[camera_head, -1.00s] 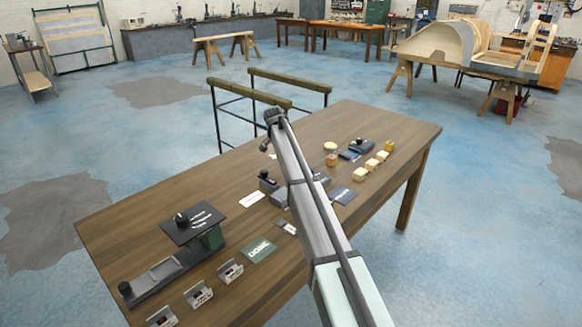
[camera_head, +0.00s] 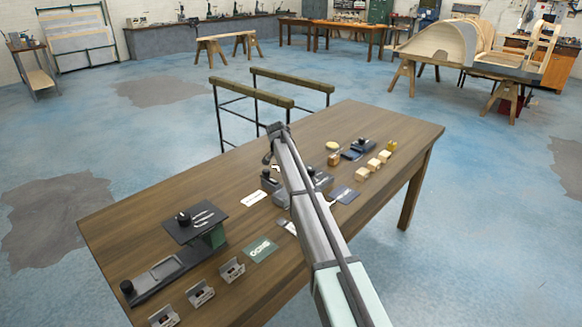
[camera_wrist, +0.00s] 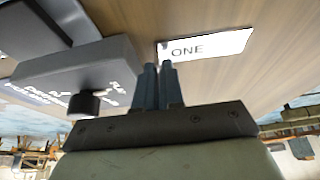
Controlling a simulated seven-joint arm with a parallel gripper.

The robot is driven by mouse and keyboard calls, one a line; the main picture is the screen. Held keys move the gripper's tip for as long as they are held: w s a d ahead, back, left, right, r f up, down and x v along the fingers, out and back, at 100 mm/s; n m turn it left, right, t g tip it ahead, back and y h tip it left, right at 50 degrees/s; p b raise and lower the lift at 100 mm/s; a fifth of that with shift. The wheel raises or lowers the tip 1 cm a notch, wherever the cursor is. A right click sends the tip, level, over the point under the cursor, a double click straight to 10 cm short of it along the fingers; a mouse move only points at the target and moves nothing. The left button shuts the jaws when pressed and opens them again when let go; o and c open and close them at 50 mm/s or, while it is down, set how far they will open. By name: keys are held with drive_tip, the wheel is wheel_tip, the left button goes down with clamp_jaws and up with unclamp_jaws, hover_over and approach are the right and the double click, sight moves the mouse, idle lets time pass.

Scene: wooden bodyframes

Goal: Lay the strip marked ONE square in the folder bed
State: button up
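The strip marked ONE (camera_wrist: 207,46) is a white card with dark letters, lying flat on the wooden table in the wrist view. In the head view a white strip (camera_head: 255,198) lies left of my arm. My gripper (camera_wrist: 160,66) has its two dark fingers close together with nothing seen between them. The fingertips appear beside the strip's near left corner; whether they touch it is unclear. In the head view my gripper (camera_head: 270,160) is small at the arm's far end. No part is labelled as the folder bed, so I cannot tell which it is.
A grey block with white lettering (camera_wrist: 75,75) and a black knob (camera_wrist: 86,103) stands left of my fingers. The table also bears a black plate on a green post (camera_head: 195,221), a long grey base (camera_head: 165,273), a green card (camera_head: 261,249), metal holders and wooden blocks.

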drive_tip(key=shift+o, duration=0.5)
drive_tip(key=shift+r, duration=0.1)
drive_tip(key=shift+r, duration=0.2)
drive_tip(key=v, duration=1.1)
drive_tip(key=shift+a+r, duration=0.15)
drive_tip(key=shift+r, duration=0.2)
drive_tip(key=shift+s, duration=0.1)
